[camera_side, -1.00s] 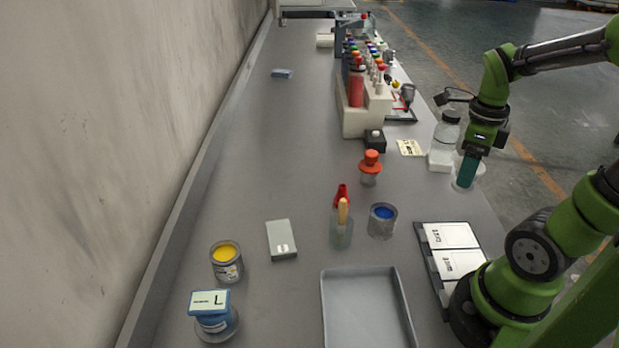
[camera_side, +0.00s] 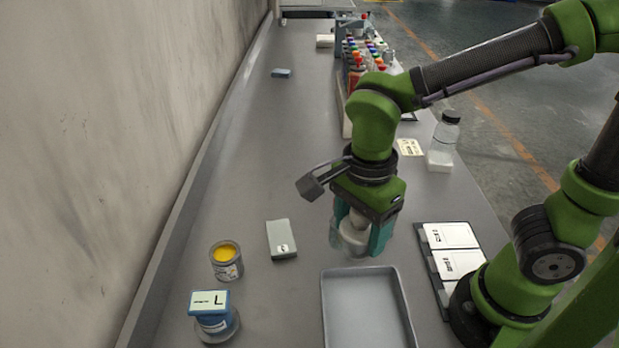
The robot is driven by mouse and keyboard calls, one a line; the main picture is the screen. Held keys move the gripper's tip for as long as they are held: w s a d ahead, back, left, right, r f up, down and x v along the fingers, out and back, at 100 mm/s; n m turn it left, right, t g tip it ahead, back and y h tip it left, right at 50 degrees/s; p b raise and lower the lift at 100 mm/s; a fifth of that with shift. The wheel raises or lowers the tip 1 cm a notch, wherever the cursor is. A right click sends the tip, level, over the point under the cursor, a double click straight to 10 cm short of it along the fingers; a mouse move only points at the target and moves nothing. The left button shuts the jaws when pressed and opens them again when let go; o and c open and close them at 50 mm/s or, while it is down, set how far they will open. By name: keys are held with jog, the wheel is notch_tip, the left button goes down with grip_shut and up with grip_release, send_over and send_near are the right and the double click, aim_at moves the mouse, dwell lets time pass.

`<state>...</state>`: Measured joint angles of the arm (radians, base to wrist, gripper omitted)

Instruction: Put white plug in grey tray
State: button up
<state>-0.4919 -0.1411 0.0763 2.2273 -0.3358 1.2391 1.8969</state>
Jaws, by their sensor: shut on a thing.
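My gripper (camera_side: 360,238) hangs above the bench behind the far edge of the grey tray. Its teal fingers are shut on the white plug (camera_side: 355,236), a pale piece with a wide, glassy lower end. The plug is held roughly upright and its top is partly hidden by the gripper. The grey tray (camera_side: 368,310) is a shallow rectangle at the front of the bench, and it is empty. The plug appears clear of the tray, just beyond its far rim.
A black holder with white cards (camera_side: 449,252) lies right. A clear bottle (camera_side: 443,141) stands farther back. My arm hides the middle bench.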

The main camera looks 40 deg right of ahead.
jog(key=s+a+n, duration=0.1)
jog(key=s+a, duration=0.1)
jog(key=a, duration=0.1)
send_near(346, 311)
jog(key=shift+f, duration=1.85)
jog(key=shift+f, duration=0.1)
jog(key=o, duration=1.2)
jog(key=shift+c, duration=0.2)
